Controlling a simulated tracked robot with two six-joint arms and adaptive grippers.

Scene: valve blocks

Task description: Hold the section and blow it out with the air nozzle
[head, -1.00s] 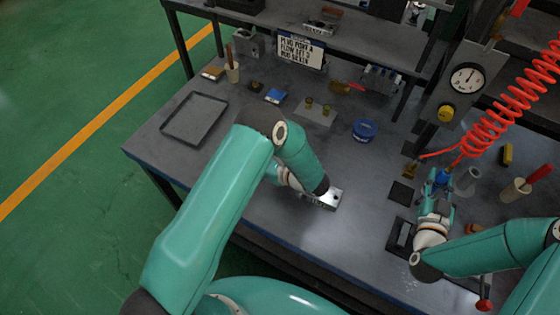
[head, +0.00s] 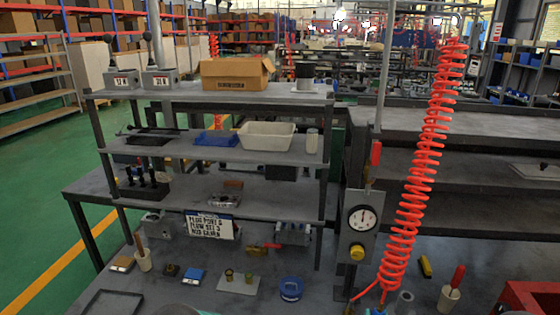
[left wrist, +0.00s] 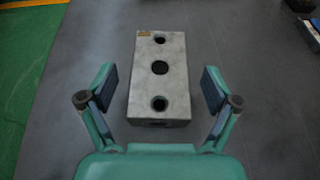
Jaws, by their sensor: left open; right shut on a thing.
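The section, a grey metal block (left wrist: 143,95) with three dark holes along its top face, lies on the bench in the left wrist view. My left gripper (left wrist: 160,82) is open, its two fingers to either side of the block with gaps between; it does not touch it. The head view does not show the block or the left gripper. My right gripper (head: 376,311) is barely in the head view at its bottom edge, shut on the blue air nozzle (head: 374,313), mostly cut off. The red coiled hose (head: 412,190) leads down to it.
A pressure gauge panel (head: 358,232) stands beside the hose. The bench holds a blue round tub (head: 291,289), a dark tray (head: 112,303), a blue pad (head: 193,276) and a brush cup (head: 143,260). Shelves with a sign (head: 209,226) rise behind.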

